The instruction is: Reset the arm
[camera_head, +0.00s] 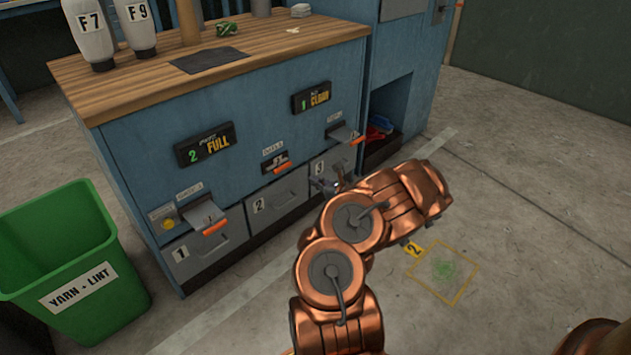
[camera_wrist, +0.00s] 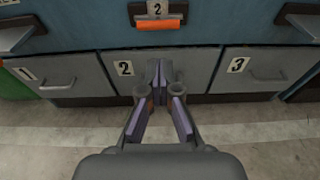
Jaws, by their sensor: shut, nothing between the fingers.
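My gripper (camera_wrist: 160,105) shows in the wrist view with its fingers together and nothing between them. It points at the front of drawer 2 (camera_wrist: 195,66), and I cannot tell whether the fingertips touch it. Drawers 1 (camera_head: 205,245) and 2 (camera_head: 279,200) look shut.
Small trays with orange edges jut out above the drawers. The wooden top (camera_head: 150,80) carries grey cones.

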